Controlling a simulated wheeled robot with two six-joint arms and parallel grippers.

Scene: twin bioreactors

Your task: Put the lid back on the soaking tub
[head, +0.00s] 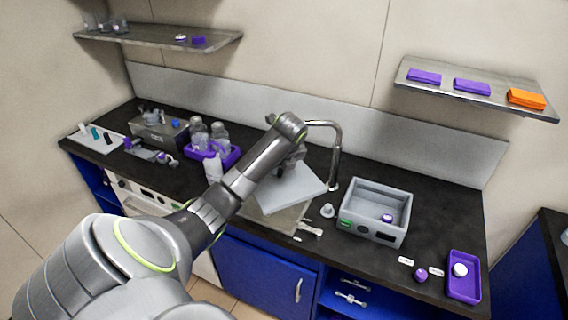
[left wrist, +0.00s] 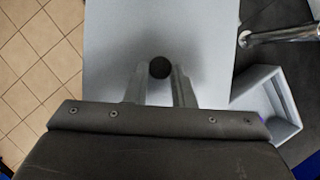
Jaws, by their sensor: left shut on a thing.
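The lid (head: 290,190) is a flat light-grey plate, held tilted above the sink area in the head view. It fills the upper middle of the left wrist view (left wrist: 120,50). My left gripper (head: 291,163) is shut on its dark round knob (left wrist: 160,68), between the two fingers. The soaking tub seems to be the open grey box (head: 377,200) to the right of the lid, with a small purple thing (head: 387,217) inside. Part of the tub shows at right in the left wrist view (left wrist: 284,105). The lid is apart from the tub. My right gripper is not in view.
A tall curved tap (head: 337,150) stands behind and between lid and tub. A small grey knobbed piece (head: 327,210) sits left of the tub. A purple tray (head: 463,288) is at the right front. Bottles (head: 218,137) stand in a purple rack at left.

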